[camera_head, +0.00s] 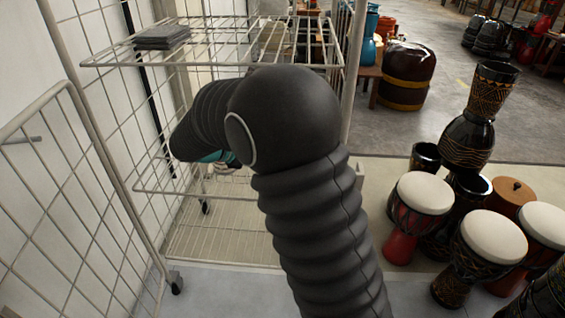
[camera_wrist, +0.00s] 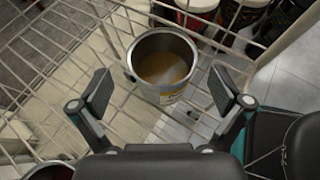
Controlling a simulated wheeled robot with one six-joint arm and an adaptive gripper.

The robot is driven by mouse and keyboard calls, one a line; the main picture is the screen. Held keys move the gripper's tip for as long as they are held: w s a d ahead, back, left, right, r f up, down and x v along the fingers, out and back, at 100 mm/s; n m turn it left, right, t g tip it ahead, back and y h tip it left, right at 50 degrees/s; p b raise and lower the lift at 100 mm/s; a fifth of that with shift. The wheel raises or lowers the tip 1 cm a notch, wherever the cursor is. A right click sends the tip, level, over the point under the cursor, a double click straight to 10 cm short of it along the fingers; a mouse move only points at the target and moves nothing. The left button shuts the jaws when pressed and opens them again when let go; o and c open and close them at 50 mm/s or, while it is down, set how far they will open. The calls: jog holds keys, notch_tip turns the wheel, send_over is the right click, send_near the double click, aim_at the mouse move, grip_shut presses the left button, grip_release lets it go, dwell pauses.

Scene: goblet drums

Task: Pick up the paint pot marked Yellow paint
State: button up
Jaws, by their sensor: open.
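A round metal paint pot (camera_wrist: 163,62) with an open top shows in the wrist view, standing on a wire shelf. Yellow-brown paint shows inside it. Its label faces down the picture and is too small to read. My gripper (camera_wrist: 161,90) is open and empty, with one finger to the left of the pot and one to the right. Both fingers look apart from its wall.
The wire shelf (camera_wrist: 30,75) belongs to a white wire rack (camera_head: 215,60) with an upper tier above. Another dark pot (camera_wrist: 50,172) is at the lower left. Drums (camera_head: 493,238) stand on the floor at right.

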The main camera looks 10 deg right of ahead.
jog(key=x, duration=0.3)
jog(key=shift+s+d+f, duration=0.1)
jog(key=shift+d, duration=0.1)
jog(key=c, duration=1.4)
